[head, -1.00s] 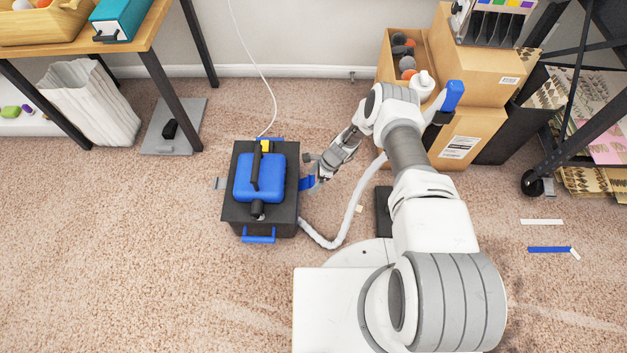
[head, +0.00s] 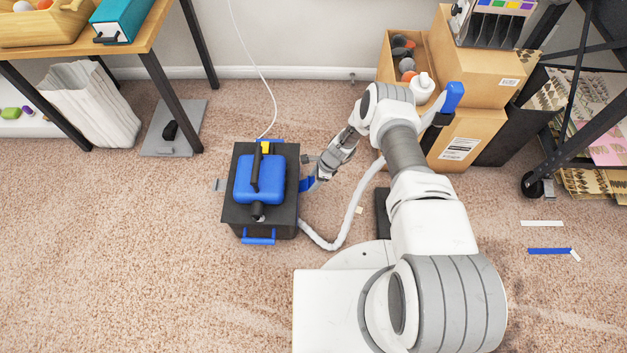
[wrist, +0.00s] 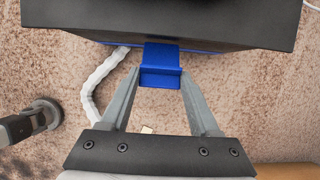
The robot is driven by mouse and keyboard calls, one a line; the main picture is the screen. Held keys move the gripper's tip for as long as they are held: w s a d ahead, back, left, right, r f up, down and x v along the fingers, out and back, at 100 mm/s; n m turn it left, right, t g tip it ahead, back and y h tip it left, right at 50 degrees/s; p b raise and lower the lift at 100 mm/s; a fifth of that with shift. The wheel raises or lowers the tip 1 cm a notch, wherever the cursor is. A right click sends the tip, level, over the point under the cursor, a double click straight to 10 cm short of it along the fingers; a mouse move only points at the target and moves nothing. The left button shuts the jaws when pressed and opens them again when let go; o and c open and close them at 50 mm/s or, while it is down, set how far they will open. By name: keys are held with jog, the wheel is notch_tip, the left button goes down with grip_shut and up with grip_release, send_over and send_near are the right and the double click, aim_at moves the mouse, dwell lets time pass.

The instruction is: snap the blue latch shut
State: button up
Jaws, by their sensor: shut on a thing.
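The blue latch (head: 306,184) sticks out from the right side of a black box (head: 283,218). In the wrist view, the latch (wrist: 160,66) stands out from the box's edge toward my gripper. My gripper (wrist: 160,80) has one finger at each side of the latch and is shut on it. In the head view, my gripper (head: 315,178) is at the box's right side, and its fingertips are too small to make out clearly. The box's face below its edge is hidden in the wrist view.
A blue case with a black handle (head: 270,185) sits on the box. A grey latch (head: 218,185) shows on the left side. A white hose (head: 345,222) curves from the box beside my arm. Cardboard boxes (head: 465,140) stand at right. Carpet at left is clear.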

aim_at(306, 184)
jog(key=shift+a+r+h, duration=0.3)
jog(key=shift+a+h, duration=0.15)
jog(key=shift+h, duration=0.25)
jog(key=shift+a+r+h, duration=0.25)
jog(key=shift+a+h, duration=0.15)
jog(key=shift+h, duration=0.3)
jog(key=shift+w+a+r+h, duration=0.1)
jog(key=shift+a+r+h, duration=0.2)
jog(key=shift+h, duration=0.4)
jog(key=shift+a+r+h, duration=0.1)
jog(key=shift+a+h, duration=0.25)
jog(key=shift+h, duration=0.35)
jog(key=o, duration=1.4)
jog(key=shift+c, duration=0.2)
notch_tip(306, 184, up, 17)
jog(key=a+p, duration=0.2)
jog(key=p, duration=0.4)
jog(key=shift+a, duration=0.35)
